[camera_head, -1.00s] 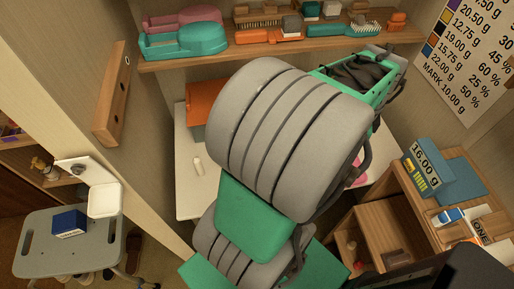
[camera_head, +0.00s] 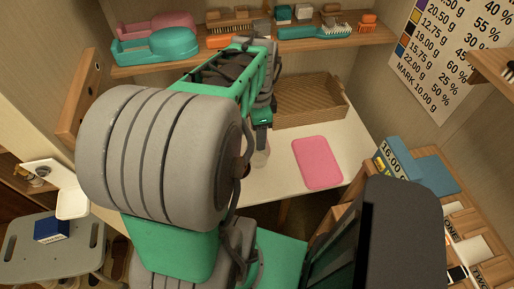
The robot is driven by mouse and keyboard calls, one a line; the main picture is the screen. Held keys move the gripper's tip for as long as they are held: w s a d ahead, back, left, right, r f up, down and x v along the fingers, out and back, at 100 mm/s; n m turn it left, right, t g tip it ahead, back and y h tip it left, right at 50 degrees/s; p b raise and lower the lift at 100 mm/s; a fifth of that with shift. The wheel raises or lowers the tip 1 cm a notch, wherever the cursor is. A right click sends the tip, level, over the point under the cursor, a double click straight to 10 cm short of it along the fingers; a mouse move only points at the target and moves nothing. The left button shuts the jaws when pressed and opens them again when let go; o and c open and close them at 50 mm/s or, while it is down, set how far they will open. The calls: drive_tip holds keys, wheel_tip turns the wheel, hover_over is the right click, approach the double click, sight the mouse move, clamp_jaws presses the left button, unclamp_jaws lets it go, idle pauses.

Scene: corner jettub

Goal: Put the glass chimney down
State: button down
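A pale, see-through upright piece, which looks like the glass chimney (camera_head: 261,156), shows just below the end of my arm, over the white table (camera_head: 283,178). My gripper (camera_head: 264,124) is small and dark at the end of the green arm, right above this piece. The fingers are not clear, so I cannot tell whether they are closed on the glass. I also cannot tell whether the glass touches the table. My arm hides the left part of the table.
A pink mat (camera_head: 318,162) lies on the table to the right. A brown ribbed tray (camera_head: 310,103) stands behind it. A shelf (camera_head: 180,60) with brushes and boxes runs above. A wooden unit with a blue scale (camera_head: 430,172) is at right. Bare table lies around the mat.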

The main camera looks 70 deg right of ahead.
drive_tip(key=d+f+p, duration=0.4)
drive_tip(key=d+f, duration=0.9)
drive_tip(key=d, duration=0.1)
drive_tip(key=shift+w+f+p, duration=0.2)
drive_tip(key=shift+w+p, duration=0.15)
drive_tip(key=shift+p, duration=0.05)
drive_tip(key=shift+c, duration=2.4)
unclamp_jaws()
wheel_tip(320, 180, up, 12)
drive_tip(key=b, duration=0.2)
drive_tip(key=shift+r+b, duration=0.2)
drive_tip(key=shift+b, duration=0.1)
